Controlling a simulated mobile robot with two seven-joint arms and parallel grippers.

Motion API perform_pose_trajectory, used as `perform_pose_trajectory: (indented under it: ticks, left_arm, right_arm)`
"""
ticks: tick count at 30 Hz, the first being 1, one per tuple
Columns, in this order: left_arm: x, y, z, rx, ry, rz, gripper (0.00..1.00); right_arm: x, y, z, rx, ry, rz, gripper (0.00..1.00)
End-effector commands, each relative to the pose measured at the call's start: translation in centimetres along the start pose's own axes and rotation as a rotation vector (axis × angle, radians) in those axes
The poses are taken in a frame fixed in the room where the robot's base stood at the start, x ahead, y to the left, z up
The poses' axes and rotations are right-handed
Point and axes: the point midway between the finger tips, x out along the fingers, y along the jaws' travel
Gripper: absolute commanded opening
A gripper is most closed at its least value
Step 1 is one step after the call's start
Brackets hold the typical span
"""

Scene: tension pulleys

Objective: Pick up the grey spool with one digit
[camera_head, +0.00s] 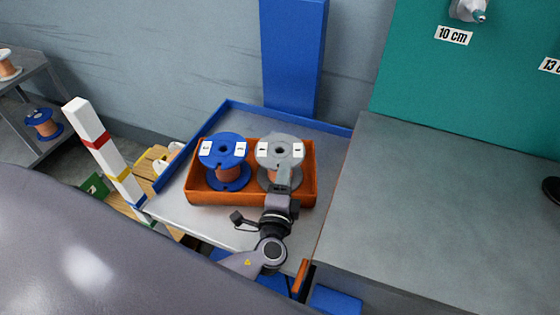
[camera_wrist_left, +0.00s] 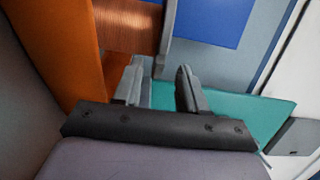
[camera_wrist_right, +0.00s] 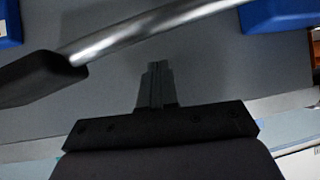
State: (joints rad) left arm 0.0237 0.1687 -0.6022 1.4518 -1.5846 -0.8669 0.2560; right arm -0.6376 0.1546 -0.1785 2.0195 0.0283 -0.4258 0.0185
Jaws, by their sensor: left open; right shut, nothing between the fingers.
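The grey spool (camera_head: 269,155), wound with copper wire, stands upright in the right half of an orange box (camera_head: 236,198). White labels on its top carry dark marks too small to read. A blue spool (camera_head: 224,146) with similar labels stands left of it. My left gripper (camera_head: 283,178) is open at the grey spool's near side and hides part of it. In the left wrist view its fingers (camera_wrist_left: 160,80) are apart near a grey flange edge (camera_wrist_left: 167,35) and copper winding (camera_wrist_left: 128,28); contact is unclear. My right gripper (camera_wrist_right: 156,68) is shut and empty.
The box sits on a grey table with a blue rim (camera_head: 280,120). A grey worktop (camera_head: 430,220) stands to the right. A striped post (camera_head: 105,150) and a shelf with spools (camera_head: 45,125) are at left. In the right wrist view, a metal bar (camera_wrist_right: 150,30) crosses beyond the fingers.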

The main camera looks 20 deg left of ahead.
Motion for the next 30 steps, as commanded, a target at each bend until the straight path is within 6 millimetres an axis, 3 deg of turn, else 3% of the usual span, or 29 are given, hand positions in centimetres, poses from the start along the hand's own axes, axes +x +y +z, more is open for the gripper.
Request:
perform_pose_trajectory:
  ticks: [4,12,13,16,17,30]
  left_arm:
    - [1.6,0.1,0.0,0.0,-0.001,0.0,0.41]
    - [1.9,0.1,0.0,-0.001,0.001,0.002,0.41]
    - [1.9,0.1,0.0,-0.001,0.0,0.002,0.35]
    - [1.9,0.1,0.0,-0.001,0.0,0.002,0.02]
    - [1.9,0.1,0.0,0.0,0.0,0.002,0.0]
    - [1.9,0.1,0.0,-0.001,0.001,0.002,0.0]
  right_arm:
    - [0.2,0.0,0.6,0.007,-0.01,0.003,0.0]
    - [0.2,-0.1,0.5,0.013,-0.009,0.003,0.0]
    - [0.2,-0.1,0.5,0.013,-0.009,0.003,0.0]
    - [0.2,-0.1,0.5,0.013,-0.008,0.004,0.0]
    - [0.2,-0.1,0.4,0.013,-0.008,0.004,0.0]
    - [0.1,0.0,0.5,0.007,-0.011,0.003,0.0]
